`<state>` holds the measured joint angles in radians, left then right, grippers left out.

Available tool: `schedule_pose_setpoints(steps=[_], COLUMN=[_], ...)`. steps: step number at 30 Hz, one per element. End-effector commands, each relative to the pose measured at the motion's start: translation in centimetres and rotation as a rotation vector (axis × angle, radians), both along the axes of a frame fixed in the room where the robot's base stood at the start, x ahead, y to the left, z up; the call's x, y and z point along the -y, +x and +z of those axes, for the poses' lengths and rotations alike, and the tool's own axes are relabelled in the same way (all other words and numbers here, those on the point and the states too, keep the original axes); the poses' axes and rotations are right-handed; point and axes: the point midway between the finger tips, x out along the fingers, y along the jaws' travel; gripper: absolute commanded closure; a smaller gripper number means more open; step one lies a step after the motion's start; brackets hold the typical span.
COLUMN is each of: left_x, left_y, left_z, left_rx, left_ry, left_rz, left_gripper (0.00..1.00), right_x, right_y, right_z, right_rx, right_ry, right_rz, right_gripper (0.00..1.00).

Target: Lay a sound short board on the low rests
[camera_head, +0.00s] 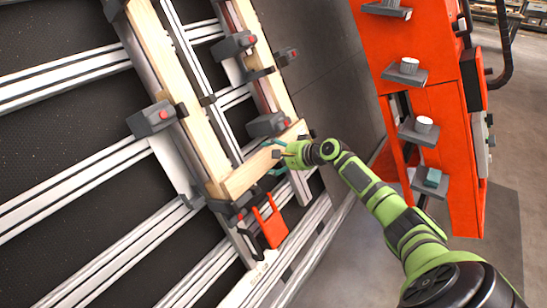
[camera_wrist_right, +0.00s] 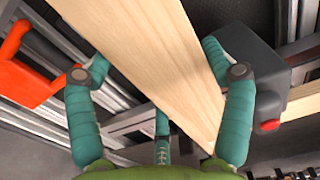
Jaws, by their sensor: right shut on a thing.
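A short pale wooden board (camera_head: 247,174) lies slantwise across the lower ends of two long boards, the left long board (camera_head: 178,92) and the right long board (camera_head: 262,62). My right gripper (camera_head: 279,155) is shut on the short board near its right part. In the right wrist view the short board (camera_wrist_right: 140,50) passes between the teal fingers of the right gripper (camera_wrist_right: 160,73); its visible face looks clean. A dark low rest (camera_head: 232,206) shows at the short board's lower left end. Whether the board touches the rests is hidden. My left gripper is not in view.
Grey clamps with red buttons, such as one (camera_head: 153,119) at left and one (camera_head: 267,124) near the board, flank the long boards. An orange-red part (camera_head: 271,222) hangs below. An orange cabinet (camera_head: 445,115) with small shelves stands at right.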

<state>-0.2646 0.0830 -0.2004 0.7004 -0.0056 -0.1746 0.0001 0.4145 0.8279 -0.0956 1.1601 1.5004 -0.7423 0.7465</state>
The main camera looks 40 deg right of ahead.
Motion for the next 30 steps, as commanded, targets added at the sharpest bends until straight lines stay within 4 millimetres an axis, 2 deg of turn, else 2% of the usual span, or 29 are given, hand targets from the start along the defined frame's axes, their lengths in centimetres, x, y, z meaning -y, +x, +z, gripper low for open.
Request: schedule_pose_setpoints(steps=[5,6,7,16,20,25,30], left_x=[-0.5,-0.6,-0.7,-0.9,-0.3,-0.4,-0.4], left_y=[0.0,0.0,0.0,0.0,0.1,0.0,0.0], left_z=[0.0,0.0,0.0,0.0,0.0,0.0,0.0], left_rx=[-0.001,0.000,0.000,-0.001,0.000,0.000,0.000], left_ry=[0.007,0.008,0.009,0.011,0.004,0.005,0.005], left_rz=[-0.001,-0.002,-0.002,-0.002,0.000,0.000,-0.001], left_gripper=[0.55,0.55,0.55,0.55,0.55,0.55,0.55], right_x=[0.0,0.0,0.0,0.0,0.1,0.5,1.2], right_y=[0.0,0.0,0.0,0.0,-0.2,-1.6,-4.1], right_z=[0.0,0.0,0.0,0.0,-0.1,0.6,2.0], right_rx=[0.001,0.001,0.001,0.000,-0.003,-0.003,-0.005], right_ry=[-0.001,-0.001,-0.001,0.000,-0.001,-0.004,-0.005], right_rz=[0.000,0.000,0.000,-0.001,0.000,0.001,0.002], right_gripper=[0.60,0.11,0.00,0.00,0.00,0.00,0.00])
